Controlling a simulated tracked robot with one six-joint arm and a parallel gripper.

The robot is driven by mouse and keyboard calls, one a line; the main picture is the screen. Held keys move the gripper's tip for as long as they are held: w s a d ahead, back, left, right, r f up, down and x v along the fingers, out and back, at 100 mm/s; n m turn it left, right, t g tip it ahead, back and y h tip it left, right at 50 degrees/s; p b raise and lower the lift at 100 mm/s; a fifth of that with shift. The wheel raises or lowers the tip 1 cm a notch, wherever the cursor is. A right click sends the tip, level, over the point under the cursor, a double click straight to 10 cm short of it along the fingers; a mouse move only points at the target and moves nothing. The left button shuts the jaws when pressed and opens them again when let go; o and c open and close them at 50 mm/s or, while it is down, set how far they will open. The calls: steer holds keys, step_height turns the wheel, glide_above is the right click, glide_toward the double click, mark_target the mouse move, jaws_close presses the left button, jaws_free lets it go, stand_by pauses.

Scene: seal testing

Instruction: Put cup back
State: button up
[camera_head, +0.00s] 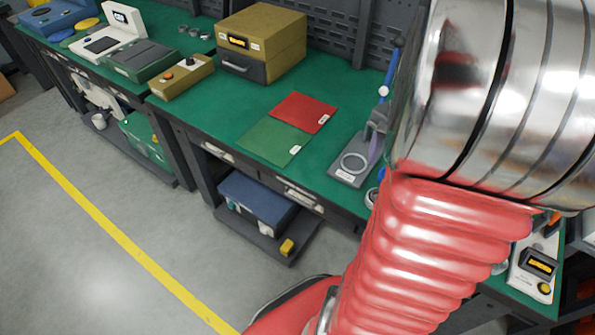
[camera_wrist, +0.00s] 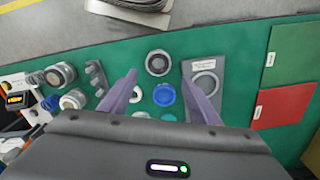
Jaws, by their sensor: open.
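Which item is the cup is not certain. In the wrist view, a round cup-like piece with a dark centre and pale rim (camera_wrist: 158,62) stands near the line between my fingertips. A blue round piece (camera_wrist: 164,95) lies between my fingers, closer to my palm. A grey labelled plate with a ring mark (camera_wrist: 205,66) lies by my right finger; it also shows in the head view (camera_head: 341,178). My gripper (camera_wrist: 159,71) is open above the green bench, with nothing visibly held. In the head view my arm hides much of this area.
The wrist view shows metal round parts (camera_wrist: 61,74) and a grey rack (camera_wrist: 97,80) at left. Red (camera_head: 303,112) and green (camera_head: 268,143) mats lie left of the plate in the head view. A tan box (camera_head: 262,38) stands behind; bare bench surrounds the mats.

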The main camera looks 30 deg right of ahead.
steer(key=w+a+r+n+t, duration=0.1)
steer(key=a+r+n, duration=0.3)
steer(key=a, duration=0.6)
steer(key=w+a+r+n+t, duration=0.1)
steer(key=a+r+n+t, duration=0.1)
steer(key=a+r+n, duration=0.2)
steer(key=a+r+n+t, duration=0.2)
steer(key=a+n, duration=0.6)
steer(key=a, duration=0.9)
step_height(320, 180, up, 2)
steer(key=shift+w+n+t, duration=0.3)
steer(key=shift+w+n, duration=0.1)
